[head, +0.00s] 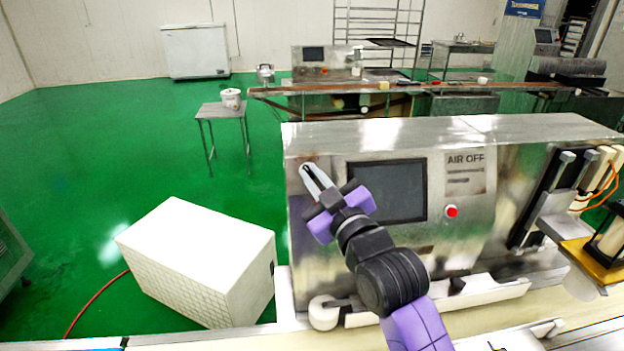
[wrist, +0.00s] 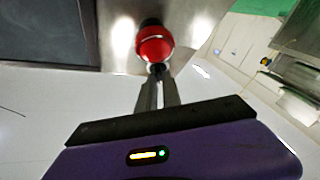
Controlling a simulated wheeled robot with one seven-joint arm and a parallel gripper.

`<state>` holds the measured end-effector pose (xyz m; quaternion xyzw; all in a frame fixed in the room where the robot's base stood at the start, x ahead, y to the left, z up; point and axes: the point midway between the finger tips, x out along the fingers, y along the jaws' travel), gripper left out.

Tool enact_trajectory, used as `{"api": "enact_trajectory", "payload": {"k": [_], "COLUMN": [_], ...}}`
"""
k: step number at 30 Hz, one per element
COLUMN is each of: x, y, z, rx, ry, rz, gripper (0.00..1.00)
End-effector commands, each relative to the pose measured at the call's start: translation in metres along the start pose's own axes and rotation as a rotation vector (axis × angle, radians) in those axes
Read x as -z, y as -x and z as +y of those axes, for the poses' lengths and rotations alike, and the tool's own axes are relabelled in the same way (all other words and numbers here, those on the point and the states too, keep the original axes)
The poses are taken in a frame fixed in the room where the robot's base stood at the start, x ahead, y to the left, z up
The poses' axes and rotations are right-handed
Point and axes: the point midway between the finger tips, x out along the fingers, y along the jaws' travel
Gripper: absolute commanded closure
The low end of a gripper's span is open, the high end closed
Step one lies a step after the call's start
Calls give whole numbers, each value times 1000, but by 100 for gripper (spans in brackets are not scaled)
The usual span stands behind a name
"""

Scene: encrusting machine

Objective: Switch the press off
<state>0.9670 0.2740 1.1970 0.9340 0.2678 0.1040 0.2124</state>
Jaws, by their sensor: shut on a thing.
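My gripper (head: 309,172) is at the upper left of the steel machine's front, left of the dark screen (head: 388,190). In the wrist view its fingers (wrist: 157,82) are close together and reach to a round red knob (wrist: 155,45) on a dark base. They are shut on the knob, at its near edge. The knob is hidden behind my gripper in the head view. The dark screen also shows at the left of the wrist view (wrist: 48,30). A separate red button (head: 451,211) is on the panel right of the screen, below a sign reading "AIR OFF" (head: 466,160).
A large white box (head: 195,262) stands on the green floor left of the machine. A light rail (head: 440,304) runs along the machine's lower front, below my arm. Cylinders and orange tubes (head: 600,175) are at the right. A small table (head: 222,110) stands behind.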

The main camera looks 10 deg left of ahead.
Motion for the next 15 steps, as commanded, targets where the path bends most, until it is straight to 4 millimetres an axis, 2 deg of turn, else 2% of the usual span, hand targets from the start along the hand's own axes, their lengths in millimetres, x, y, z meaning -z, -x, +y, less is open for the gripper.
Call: {"api": "enact_trajectory", "payload": {"k": [1,15], "x": [-6,-4], "y": [1,0], "z": [0,1], "rx": [18,146], "ry": [31,204], "rz": [-1,-4], "gripper": [100,100]}}
